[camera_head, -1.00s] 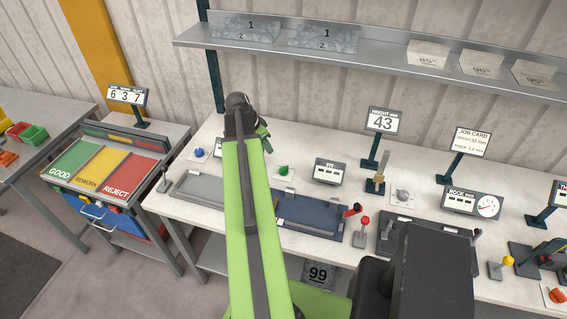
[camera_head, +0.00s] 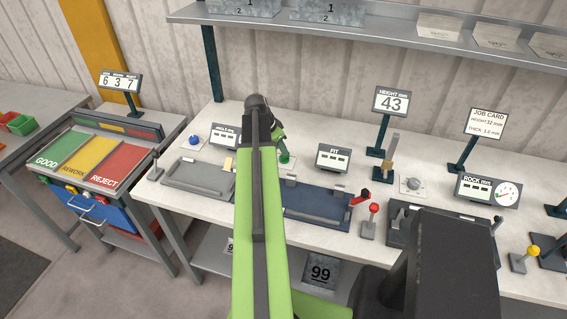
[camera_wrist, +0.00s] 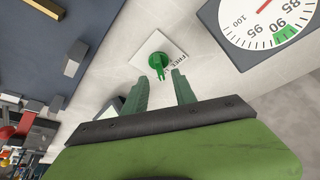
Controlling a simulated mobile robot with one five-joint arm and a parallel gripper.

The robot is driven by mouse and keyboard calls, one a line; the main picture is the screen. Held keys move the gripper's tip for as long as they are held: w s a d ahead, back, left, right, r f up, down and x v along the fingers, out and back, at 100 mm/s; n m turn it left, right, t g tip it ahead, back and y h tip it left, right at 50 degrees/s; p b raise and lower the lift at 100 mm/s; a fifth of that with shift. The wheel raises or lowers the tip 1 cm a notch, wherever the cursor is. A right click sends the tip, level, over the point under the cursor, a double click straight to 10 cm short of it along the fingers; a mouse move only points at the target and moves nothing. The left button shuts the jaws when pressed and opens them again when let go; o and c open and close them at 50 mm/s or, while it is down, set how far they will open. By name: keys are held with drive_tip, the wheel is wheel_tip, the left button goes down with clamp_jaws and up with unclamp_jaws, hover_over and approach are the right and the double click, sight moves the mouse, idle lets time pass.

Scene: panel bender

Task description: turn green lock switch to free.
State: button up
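The green lock switch (camera_wrist: 157,63) is a round knob with a short pointer on a white plate marked FREE (camera_wrist: 174,60). In the wrist view its pointer aims down the picture, toward my fingers; the FREE mark lies to its right. In the head view the switch (camera_head: 285,159) sits on the bench, partly hidden by my gripper (camera_head: 281,134). In the wrist view my gripper (camera_wrist: 159,84) is open, with a finger at each side just short of the knob. No contact with it shows.
A dial gauge (camera_wrist: 268,22) is at the top right of the wrist view. In the head view a blue fixture (camera_head: 318,205) with a red-handled lever lies in front of the switch, the FIT display (camera_head: 333,158) to its right, and a grey tray (camera_head: 190,174) to the left.

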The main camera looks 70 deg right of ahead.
sight(284, 157)
drive_tip(key=b+x, duration=0.2)
drive_tip(key=x, duration=0.2)
drive_tip(key=shift+f, duration=0.2)
drive_tip(key=shift+r, duration=0.1)
clamp_jaws()
